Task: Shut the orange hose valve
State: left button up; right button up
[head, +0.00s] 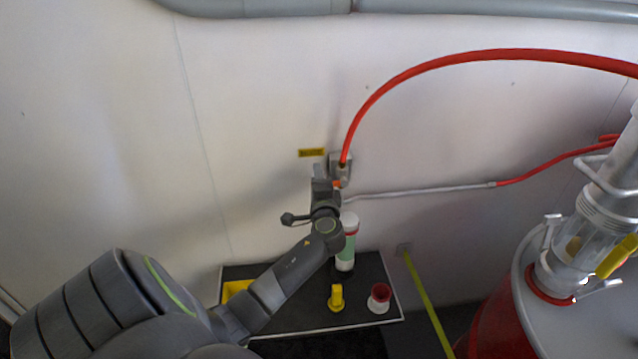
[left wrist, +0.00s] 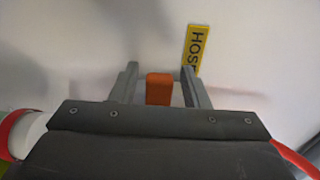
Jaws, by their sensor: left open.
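The orange hose valve handle (left wrist: 159,88) shows in the left wrist view as a small orange block between my two fingers. In the head view only a bit of orange (head: 337,184) shows at the wall fitting (head: 343,170), beside my gripper. My left gripper (head: 328,180) is open and up at the fitting; its fingers also show in the left wrist view (left wrist: 158,82), one on each side of the handle. A gap shows between the handle and each finger. My gripper hides most of the valve in the head view. My right gripper is not in view.
A red hose (head: 440,68) arches right from the fitting. A grey pipe (head: 420,190) runs right along the wall. Below, a dark tray (head: 300,318) holds a green-white bottle (head: 346,245), a yellow piece (head: 336,297) and a red-white piece (head: 379,297). A red tank (head: 495,325) stands right.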

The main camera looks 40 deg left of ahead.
pick_arm(q)
jog(key=shift+s+d+f, duration=0.15)
jog(key=shift+s+d, duration=0.25)
jog(key=shift+d, duration=0.1)
jog(key=b+v, duration=0.4)
jog(key=v, duration=1.2)
jog(key=shift+s, duration=0.1)
